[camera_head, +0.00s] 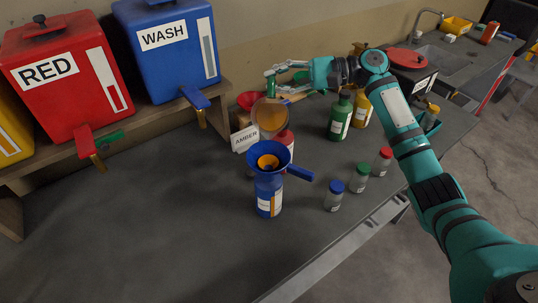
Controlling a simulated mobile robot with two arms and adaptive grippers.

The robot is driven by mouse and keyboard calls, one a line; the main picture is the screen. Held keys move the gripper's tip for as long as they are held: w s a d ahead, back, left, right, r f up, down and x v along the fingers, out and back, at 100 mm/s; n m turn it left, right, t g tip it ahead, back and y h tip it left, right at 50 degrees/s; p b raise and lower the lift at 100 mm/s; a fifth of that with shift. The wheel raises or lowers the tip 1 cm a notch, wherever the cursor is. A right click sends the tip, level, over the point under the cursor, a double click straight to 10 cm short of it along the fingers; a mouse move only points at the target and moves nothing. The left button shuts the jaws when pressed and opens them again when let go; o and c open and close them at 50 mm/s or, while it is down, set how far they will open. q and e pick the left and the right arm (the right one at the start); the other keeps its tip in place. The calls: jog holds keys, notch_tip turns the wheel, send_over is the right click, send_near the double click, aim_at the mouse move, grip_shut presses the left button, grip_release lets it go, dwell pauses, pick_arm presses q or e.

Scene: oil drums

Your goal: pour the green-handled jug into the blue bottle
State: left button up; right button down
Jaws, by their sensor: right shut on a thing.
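The blue bottle (268,201) stands upright on the dark worktop, with a white and orange label. A blue funnel (283,160) with a side handle sits in its top, and orange shows in its middle. The jug (270,117), clear with amber contents, is tilted just behind and above the funnel. Its green handle (271,87) is at its upper end. My right gripper (286,72) is at the handle, shut on the jug. I cannot make out a stream between jug and funnel. My left gripper is not in view.
Red (67,75) and blue "WASH" (167,44) drums stand on a shelf at the left. An "AMBER" card (245,138) and a red bottle (285,138) are behind the funnel. A green bottle (340,117) and small capped jars (334,196) stand to the right. The front left worktop is clear.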

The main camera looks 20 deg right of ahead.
jog(key=shift+s+a+r, duration=0.1)
jog(key=shift+r, duration=0.05)
jog(key=shift+a, duration=0.15)
jog(key=shift+s+d+r, duration=0.1)
jog(key=shift+d+r, duration=0.05)
jog(key=shift+d, duration=0.1)
jog(key=shift+a+n+b, duration=0.3)
jog(key=shift+b, duration=0.05)
